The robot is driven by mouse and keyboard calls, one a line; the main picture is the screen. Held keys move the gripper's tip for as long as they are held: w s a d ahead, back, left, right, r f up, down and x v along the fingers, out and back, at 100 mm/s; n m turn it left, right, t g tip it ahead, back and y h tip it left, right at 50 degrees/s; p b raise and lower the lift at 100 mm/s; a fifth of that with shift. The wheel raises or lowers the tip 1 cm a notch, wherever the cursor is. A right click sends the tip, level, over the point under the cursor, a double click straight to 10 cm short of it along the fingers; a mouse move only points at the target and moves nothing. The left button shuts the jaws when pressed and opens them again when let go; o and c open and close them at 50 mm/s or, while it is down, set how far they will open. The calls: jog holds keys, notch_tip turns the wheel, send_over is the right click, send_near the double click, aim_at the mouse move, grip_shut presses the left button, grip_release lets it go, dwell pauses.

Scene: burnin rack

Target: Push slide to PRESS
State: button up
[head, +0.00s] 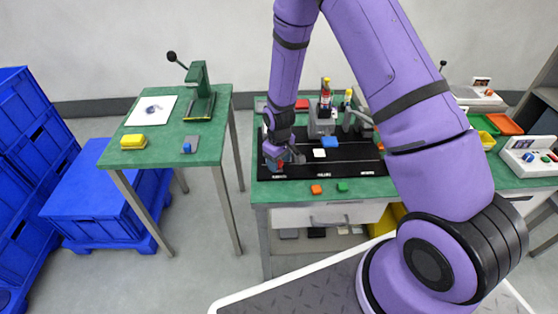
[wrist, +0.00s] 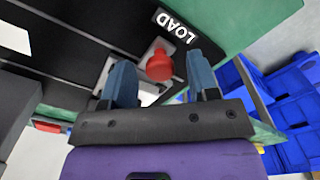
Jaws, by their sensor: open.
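The slide shows in the wrist view as a light metal carriage (wrist: 146,70) with a red knob (wrist: 159,66) on top. It sits at the LOAD label (wrist: 176,27) on the black panel. My gripper (wrist: 161,74) is open, with one blue finger on each side of the knob; I cannot tell whether either touches it. In the head view my gripper (head: 283,159) is low over the left end of the black panel (head: 350,164), largely hiding the slide. The front labels are too small to read there, so I cannot pick out PRESS.
A white tile (head: 320,153) and a blue block (head: 329,142) are on or by the panel, right of my gripper. A grey press fixture (head: 322,122) stands behind. A separate green table (head: 170,140) stands left.

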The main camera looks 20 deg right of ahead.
grip_shut()
jog(key=shift+s+d, duration=0.25)
jog(key=shift+d, duration=0.45)
jog(key=shift+s+d, duration=0.2)
jog(key=shift+d, duration=0.5)
jog(key=shift+s+d, duration=0.25)
jog(key=shift+d, duration=0.45)
grip_release()
jog(key=shift+r, duration=0.1)
notch_tip(320, 180, up, 11)
